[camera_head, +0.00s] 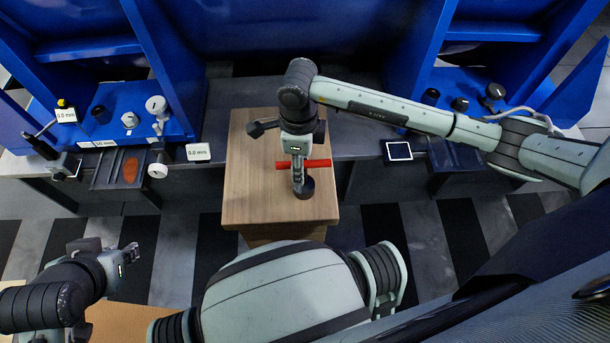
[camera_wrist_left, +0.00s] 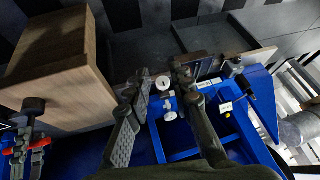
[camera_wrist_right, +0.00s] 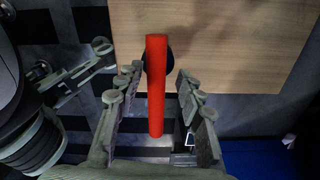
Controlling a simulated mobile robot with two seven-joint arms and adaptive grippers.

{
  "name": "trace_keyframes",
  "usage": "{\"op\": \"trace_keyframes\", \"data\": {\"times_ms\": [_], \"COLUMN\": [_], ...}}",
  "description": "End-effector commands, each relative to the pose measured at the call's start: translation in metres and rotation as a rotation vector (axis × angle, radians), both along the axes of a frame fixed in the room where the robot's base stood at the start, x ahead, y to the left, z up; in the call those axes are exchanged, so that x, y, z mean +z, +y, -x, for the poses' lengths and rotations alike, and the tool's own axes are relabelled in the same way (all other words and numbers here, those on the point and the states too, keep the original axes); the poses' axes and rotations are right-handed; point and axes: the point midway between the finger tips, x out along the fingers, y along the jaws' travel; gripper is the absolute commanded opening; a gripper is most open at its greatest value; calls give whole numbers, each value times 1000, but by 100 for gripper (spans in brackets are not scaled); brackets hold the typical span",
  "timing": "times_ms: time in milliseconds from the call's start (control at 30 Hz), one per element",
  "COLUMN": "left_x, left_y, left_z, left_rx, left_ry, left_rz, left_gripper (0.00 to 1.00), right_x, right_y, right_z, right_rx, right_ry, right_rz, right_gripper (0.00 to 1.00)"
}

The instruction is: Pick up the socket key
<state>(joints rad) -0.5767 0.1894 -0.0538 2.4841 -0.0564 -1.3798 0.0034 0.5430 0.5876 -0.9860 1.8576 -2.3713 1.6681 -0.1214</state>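The socket key has a red bar handle (camera_head: 318,163) and a dark round end (camera_head: 306,188). It seems to stand on the wooden block (camera_head: 262,196), handle uppermost. My right gripper (camera_head: 298,180) is over it, pointing down. In the right wrist view the red handle (camera_wrist_right: 157,110) lies between the two separated fingers, with visible gaps on both sides. The dark end is partly hidden behind the handle. My left gripper (camera_head: 130,254) is at the lower left, away from the block. In the left wrist view its fingers (camera_wrist_left: 155,90) are apart and empty.
Blue fixtures (camera_head: 125,100) with knobs stand behind on the left, and another blue unit (camera_head: 470,80) is at the right. A dark tray (camera_head: 120,170) and a white label (camera_head: 198,152) lie left of the block. The striped floor (camera_head: 180,250) between is clear.

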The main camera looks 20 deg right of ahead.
Motion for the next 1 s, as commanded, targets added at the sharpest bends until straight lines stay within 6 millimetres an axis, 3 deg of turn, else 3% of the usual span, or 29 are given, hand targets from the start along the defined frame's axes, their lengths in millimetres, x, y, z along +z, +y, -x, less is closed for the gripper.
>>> {"op": "trace_keyframes", "data": {"times_ms": [333,567,867,1000], "left_x": [4,5,5,5], "left_y": [-8,-9,-9,-9], "left_z": [-10,-12,-11,-11], "left_rx": [-17,-20,-19,-19], "left_ry": [-49,-58,-57,-56], "left_rz": [16,19,18,18], "left_gripper": [22,22,22,22], "right_x": [-45,-48,-48,-48], "right_y": [-5,-5,-5,-5], "right_z": [6,5,5,5], "right_rx": [-1,0,0,0], "right_ry": [1,-1,-1,-1], "right_rz": [0,0,0,0], "right_gripper": [38,38,3,0]}}
